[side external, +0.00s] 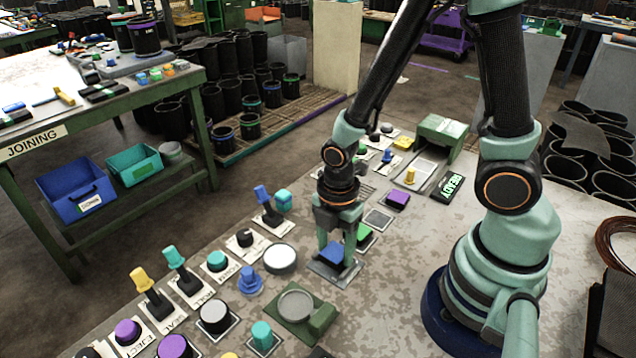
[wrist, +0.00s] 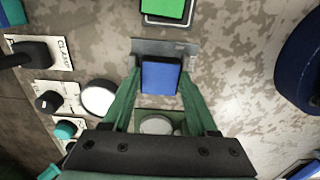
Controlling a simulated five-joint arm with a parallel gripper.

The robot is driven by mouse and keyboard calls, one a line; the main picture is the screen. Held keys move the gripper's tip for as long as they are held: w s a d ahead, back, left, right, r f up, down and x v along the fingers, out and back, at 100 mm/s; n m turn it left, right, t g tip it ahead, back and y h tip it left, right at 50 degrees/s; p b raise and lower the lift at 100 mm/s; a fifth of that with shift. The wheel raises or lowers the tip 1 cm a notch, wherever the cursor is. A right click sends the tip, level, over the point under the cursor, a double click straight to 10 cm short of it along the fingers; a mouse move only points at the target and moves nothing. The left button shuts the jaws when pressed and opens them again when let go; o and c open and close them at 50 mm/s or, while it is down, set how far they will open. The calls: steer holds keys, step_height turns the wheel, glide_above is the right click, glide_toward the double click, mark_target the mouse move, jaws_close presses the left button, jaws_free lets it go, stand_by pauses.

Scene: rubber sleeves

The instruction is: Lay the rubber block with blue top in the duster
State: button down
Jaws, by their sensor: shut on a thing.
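The rubber block with the blue top (side external: 335,252) is between the fingers of my gripper (side external: 337,243), which is shut on it. In the wrist view the blue top (wrist: 160,77) faces the camera, with a green finger on each side. The block is low over or on a grey metal plate (side external: 324,270); I cannot tell whether it touches. The plate's far edge (wrist: 165,47) shows beyond the block in the wrist view. No label names the duster, so I cannot tell which fixture it is. A green fixture with a round grey pad (side external: 296,305) stands just nearer the camera.
A green-topped block (side external: 363,234) and a purple-topped block (side external: 397,199) lie farther along, with an empty grey pad (side external: 378,219) between them. A green box (side external: 441,136) stands behind them by the READY sign (side external: 449,183). Knobs and levers, including a white knob (side external: 280,258), line the left side.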

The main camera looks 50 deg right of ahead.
steer(key=shift+f, duration=0.6)
steer(key=shift+c, duration=0.9)
jaws_free()
step_height(320, 180, up, 13)
step_height(320, 180, up, 5)
steer(key=m+t, duration=0.2)
steer(key=m, duration=0.5)
glide_above(335, 251)
steer(key=w+d, duration=0.2)
step_height(335, 251, up, 6)
steer(key=d+m+t, duration=0.2)
steer(key=m+t, duration=0.1)
steer(key=m, duration=0.8)
steer(key=shift+w+d+t, duration=0.25)
steer(key=shift+d+t, duration=0.05)
steer(key=shift+d, duration=0.1)
